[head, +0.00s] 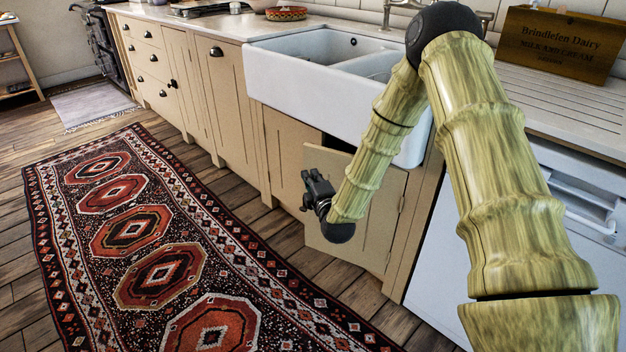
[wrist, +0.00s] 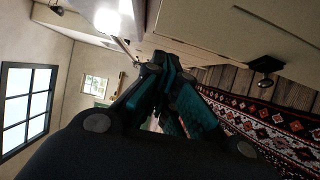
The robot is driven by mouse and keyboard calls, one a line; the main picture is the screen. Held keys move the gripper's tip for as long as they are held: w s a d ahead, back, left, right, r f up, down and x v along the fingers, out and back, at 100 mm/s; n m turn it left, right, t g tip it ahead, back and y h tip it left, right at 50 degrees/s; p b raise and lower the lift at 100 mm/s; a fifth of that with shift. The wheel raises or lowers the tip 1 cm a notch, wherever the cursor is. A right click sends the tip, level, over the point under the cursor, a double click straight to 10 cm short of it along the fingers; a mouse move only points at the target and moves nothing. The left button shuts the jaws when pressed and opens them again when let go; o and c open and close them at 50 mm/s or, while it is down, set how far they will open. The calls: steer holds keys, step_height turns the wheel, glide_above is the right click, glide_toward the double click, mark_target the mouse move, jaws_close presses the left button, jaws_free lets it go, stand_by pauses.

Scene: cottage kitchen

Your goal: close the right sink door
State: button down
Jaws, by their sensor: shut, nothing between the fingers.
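The right sink door (head: 380,216) is a cream panel under the white sink, hinged at its right side. It stands ajar, with its left edge swung out and a dark gap above it. My gripper (head: 308,184) is in front of the door's left part in the head view. It hides some of the panel, and I cannot tell whether it touches it. In the wrist view my gripper (wrist: 168,70) is shut and empty. A cream panel (wrist: 225,30) with a dark handle (wrist: 263,72) shows there; I cannot tell which front it is.
The left sink door (head: 285,150) is beside the gap and looks closed. The white sink (head: 300,85) overhangs the doors. A white appliance (head: 555,240) stands at right. A patterned rug (head: 160,275) covers the floor; the floor in front is clear.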

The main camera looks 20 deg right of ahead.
steer(key=b, duration=0.2)
glide_toward(306, 151)
steer(key=w+a, duration=0.2)
steer(key=a, duration=0.1)
steer(key=w+d, duration=0.2)
steer(key=d, duration=0.1)
steer(key=shift+w, duration=0.2)
steer(key=shift+w+d+r, duration=0.1)
steer(key=shift+w, duration=0.1)
steer(key=shift+w+d, duration=0.1)
